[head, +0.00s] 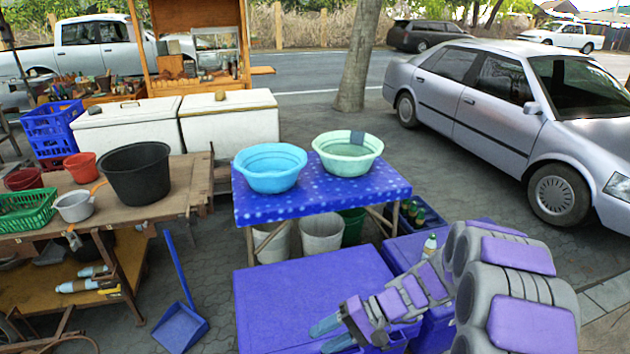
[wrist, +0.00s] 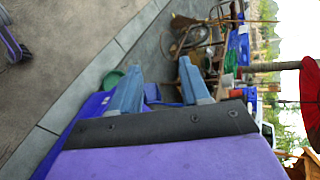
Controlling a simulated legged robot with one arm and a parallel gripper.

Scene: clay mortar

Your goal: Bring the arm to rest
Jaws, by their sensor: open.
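My arm (head: 430,283), grey and purple, reaches in from the lower right of the head view and stretches to the left. My gripper (head: 330,334) is at its far end, in front of or above the purple-blue box (head: 300,285); I cannot tell whether it touches the box. In the wrist view, the two blue-grey fingers of my gripper (wrist: 158,78) stand apart with nothing between them. The gripper is open and empty.
A blue-clothed table (head: 320,205) bears a blue basin (head: 269,168) and a pale green basin (head: 347,155). A wooden table (head: 165,205) with a black tub (head: 136,173) stands left. A blue dustpan (head: 180,325) lies on the paving. A silver car (head: 520,110) is parked right.

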